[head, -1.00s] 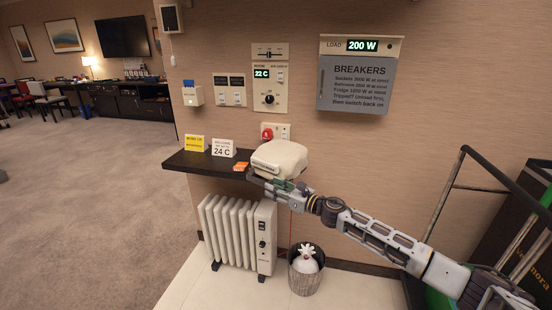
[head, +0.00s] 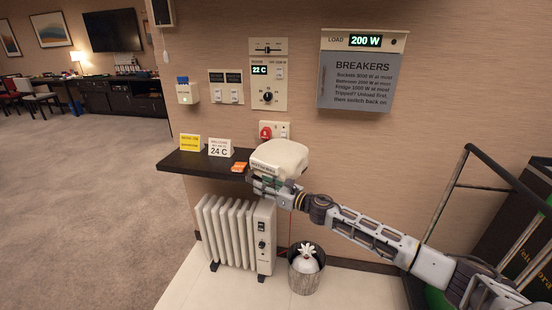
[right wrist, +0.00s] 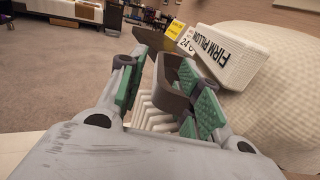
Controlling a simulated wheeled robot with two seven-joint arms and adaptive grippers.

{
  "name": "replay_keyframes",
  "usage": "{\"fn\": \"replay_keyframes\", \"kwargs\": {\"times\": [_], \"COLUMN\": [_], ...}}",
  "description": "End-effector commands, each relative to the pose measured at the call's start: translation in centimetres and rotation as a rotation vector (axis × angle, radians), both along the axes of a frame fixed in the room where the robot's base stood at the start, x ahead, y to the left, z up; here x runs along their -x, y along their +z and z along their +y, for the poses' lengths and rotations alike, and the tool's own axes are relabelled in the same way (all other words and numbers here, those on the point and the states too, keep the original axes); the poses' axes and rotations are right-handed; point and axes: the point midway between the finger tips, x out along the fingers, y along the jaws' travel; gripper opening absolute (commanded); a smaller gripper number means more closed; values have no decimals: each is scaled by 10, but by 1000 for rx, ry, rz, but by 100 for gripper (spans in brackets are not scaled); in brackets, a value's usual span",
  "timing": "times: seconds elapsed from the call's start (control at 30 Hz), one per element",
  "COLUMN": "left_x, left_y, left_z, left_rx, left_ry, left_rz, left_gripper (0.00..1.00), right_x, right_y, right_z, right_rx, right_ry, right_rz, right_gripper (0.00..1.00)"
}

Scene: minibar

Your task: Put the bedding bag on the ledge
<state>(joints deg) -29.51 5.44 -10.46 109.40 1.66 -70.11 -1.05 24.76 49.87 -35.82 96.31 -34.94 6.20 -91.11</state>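The bedding bag (head: 280,157) is a pale, rounded bag at the right end of the dark ledge (head: 195,163). In the right wrist view it fills the right side (right wrist: 285,85), with a "FIRM PILLOW" label and a brown loop handle (right wrist: 180,76). The bag's underside is hidden, so I cannot tell how much of it rests on the ledge. My right gripper (head: 268,184) is at the bag's front lower edge. In the wrist view its fingers (right wrist: 162,95) stand apart, with the handle between them, close to the right finger. My left gripper is out of view.
A yellow sign (head: 190,143), a white "24 C" card (head: 220,148) and an orange item (head: 239,168) stand on the ledge. A white radiator (head: 236,232) and a bin (head: 305,272) are below. A cart frame (head: 452,190) stands at right.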

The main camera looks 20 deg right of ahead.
Motion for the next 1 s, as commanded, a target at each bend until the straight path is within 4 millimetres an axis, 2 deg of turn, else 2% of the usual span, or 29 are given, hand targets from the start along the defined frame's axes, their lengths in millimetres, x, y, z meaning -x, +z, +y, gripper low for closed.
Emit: {"fn": "replay_keyframes", "kwargs": {"times": [0.53, 0.8, 1.0], "left_x": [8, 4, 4], "left_y": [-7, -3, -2], "left_z": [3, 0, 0], "left_rx": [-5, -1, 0], "left_ry": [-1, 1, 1], "left_rz": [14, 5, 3], "left_gripper": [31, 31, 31], "right_x": [0, 0, 0], "right_y": [0, 0, 0], "right_z": [1, 1, 1], "right_rx": [1, 1, 1], "right_ry": [-1, -1, -1], "right_rz": [-1, -1, -1], "right_gripper": [34, 0, 0]}}
